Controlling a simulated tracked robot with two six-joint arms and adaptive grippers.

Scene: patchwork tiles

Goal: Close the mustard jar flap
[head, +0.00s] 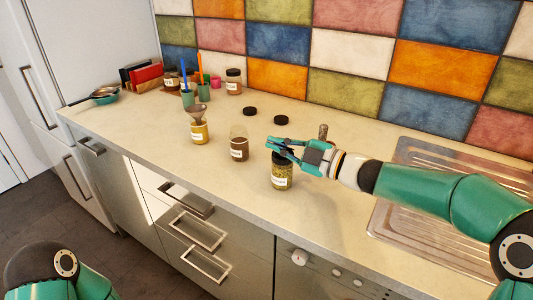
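A glass jar (282,178) with greenish-yellow grainy contents and a pale label stands on the counter. A dark rim or lid shows at its top, partly hidden by my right gripper. My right gripper (277,148) is just above and at the top of this jar; whether it touches it, and how far its fingers are apart, is unclear. Another jar (201,134) with yellow contents stands further left with a grey funnel (197,113) in its mouth. The labels are too small to read, so I cannot tell which is mustard. My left gripper is out of view.
An open-looking jar (239,149) with brown contents stands between them. Two black lids (250,111) (281,120) lie behind. A metal sink (410,215) is at right. Green cups (204,93), more jars and a pan (105,95) are at the back left. The front left counter is clear.

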